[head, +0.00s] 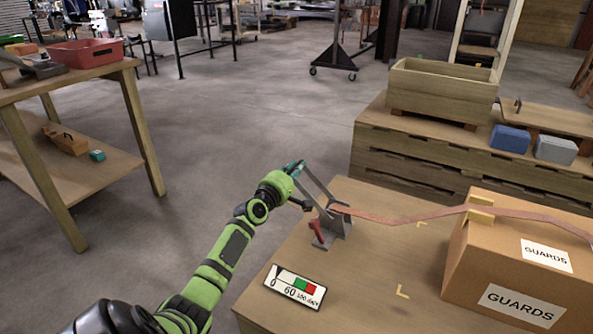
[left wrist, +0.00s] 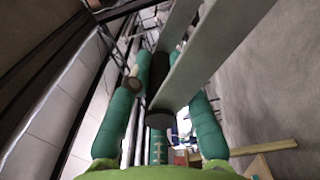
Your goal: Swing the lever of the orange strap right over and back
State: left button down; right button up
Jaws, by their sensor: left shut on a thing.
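The orange strap (head: 410,218) runs from a metal ratchet (head: 338,228) on the table to the right, over a cardboard box. The ratchet's grey lever (head: 318,186) slopes up and left from its body. My left gripper (head: 293,169) is at the lever's upper end, beyond the table's left edge, and is shut on it. In the left wrist view, the green fingers (left wrist: 168,105) stand on either side of the lever's dark crossbar (left wrist: 160,120), and its grey side plates (left wrist: 215,60) run up and right. My right gripper is not in view.
A red tab (head: 318,232) sits at the ratchet's front left. A dial card (head: 295,287) lies on the table (head: 375,285) before it. The box (head: 515,255) marked GUARDS fills the right. A pallet stack (head: 425,150) with a wooden crate (head: 440,92) stands behind.

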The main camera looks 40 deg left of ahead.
pick_arm(q)
jog(key=shift+a+r, duration=0.25)
jog(key=c, duration=1.1)
grip_release()
jog(key=shift+f, duration=0.15)
jog(key=shift+d, duration=0.15)
jog(key=v, duration=1.2)
jog(key=shift+s, duration=0.1)
